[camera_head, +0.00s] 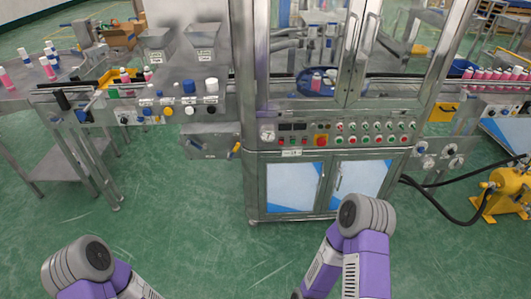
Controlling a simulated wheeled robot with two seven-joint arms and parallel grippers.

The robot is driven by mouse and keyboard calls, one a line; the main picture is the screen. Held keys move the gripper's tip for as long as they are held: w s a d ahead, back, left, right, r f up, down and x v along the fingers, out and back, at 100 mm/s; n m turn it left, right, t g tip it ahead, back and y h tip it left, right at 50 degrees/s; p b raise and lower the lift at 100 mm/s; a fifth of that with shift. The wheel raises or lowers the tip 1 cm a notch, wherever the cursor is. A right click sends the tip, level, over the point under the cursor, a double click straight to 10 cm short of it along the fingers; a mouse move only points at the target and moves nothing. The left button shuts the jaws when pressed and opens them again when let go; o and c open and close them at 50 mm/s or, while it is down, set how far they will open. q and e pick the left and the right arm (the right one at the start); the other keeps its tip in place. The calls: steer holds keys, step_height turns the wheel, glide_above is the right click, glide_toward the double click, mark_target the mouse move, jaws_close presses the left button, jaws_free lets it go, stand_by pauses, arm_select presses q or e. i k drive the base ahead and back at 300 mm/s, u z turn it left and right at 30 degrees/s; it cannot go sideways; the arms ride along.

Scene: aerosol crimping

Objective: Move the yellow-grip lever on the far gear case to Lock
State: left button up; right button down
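A grey metal gear case (211,133) hangs below the left section of the machine, left of the main cabinet. A lever with a yellow grip (235,150) sticks out at its right side and tilts. Its position marks are too small to read. A dark lever or fitting shows at the case's left side. My purple and grey arms show at the bottom left and bottom centre, well below the case. Neither gripper is in view.
The main cabinet (275,188) with a button panel stands right of the gear case. Knobs and buttons line the panel above it. A side table (20,98) with bottles is at the left. A yellow pump (508,190) with hoses stands at the right. Green floor is clear in front.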

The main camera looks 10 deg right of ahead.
mark_target(230, 155)
steer(key=z, duration=0.1)
steer(key=i, duration=1.65)
steer(key=u, duration=0.85)
